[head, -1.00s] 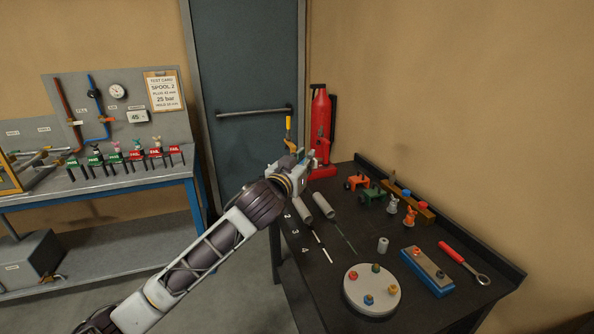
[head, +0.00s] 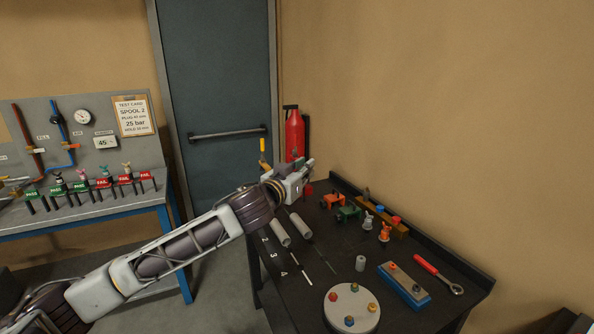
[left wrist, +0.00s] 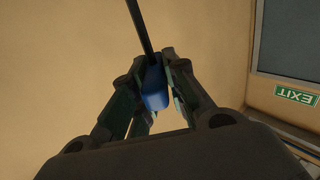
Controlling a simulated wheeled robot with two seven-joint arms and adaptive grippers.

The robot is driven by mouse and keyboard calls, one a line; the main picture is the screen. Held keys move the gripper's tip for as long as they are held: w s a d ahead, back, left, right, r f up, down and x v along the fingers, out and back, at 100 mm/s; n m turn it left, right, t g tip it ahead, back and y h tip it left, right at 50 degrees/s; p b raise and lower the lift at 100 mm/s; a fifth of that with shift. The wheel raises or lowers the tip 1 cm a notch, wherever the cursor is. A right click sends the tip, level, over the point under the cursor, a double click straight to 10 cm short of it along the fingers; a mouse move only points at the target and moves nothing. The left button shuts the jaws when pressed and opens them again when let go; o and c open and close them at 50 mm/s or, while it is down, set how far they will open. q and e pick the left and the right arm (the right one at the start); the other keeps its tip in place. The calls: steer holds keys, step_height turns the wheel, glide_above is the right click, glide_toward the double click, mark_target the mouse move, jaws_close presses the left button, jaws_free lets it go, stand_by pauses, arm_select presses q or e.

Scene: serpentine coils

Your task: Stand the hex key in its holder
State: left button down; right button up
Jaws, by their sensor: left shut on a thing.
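My left gripper (head: 306,172) is over the back left part of the dark workbench (head: 330,260). In the left wrist view its fingers (left wrist: 158,88) are shut on a blue-handled tool with a thin dark shaft (left wrist: 150,82), which I take for the hex key. The shaft runs up out of that picture; I cannot make out the tool in the head view. A brown wooden rack (head: 396,228) with small red and blue pieces stands along the bench's back edge. I cannot tell whether it is the holder. My right gripper is not in view.
A red extinguisher (head: 294,135) and an upright yellow handle (head: 262,146) show behind my gripper. The bench holds grey tubes (head: 280,233), a round white plate (head: 352,312), a whetstone (head: 404,284), a red-handled wrench (head: 432,270), and orange (head: 332,199) and green (head: 349,212) pieces.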

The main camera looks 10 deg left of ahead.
arm_select(q)
steer(key=shift+w+d+f+m+h, duration=0.15)
steer(key=shift+w+d+m+h, duration=0.15)
steer(key=shift+d+h, duration=0.25)
steer(key=d+f+m+g+h, duration=0.3)
steer(key=f, duration=0.5)
steer(key=s+d+f+m+g+h, duration=0.1)
steer(key=d+f+m+g+h, duration=0.2)
steer(key=f, duration=0.5)
steer(key=shift+f+h+p, duration=0.2)
steer(key=shift+h+p, duration=0.15)
steer(key=shift+h, duration=0.2)
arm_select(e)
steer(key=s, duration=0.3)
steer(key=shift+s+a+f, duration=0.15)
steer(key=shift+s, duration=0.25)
arm_select(q)
steer(key=shift+s+f, duration=0.15)
steer(key=shift+s+f+g, duration=0.15)
steer(key=shift+g, duration=0.25)
steer(key=shift+d, duration=0.1)
steer(key=shift+s+d+f+m, duration=0.1)
steer(key=shift+s+m, duration=0.05)
steer(key=shift+m, duration=0.15)
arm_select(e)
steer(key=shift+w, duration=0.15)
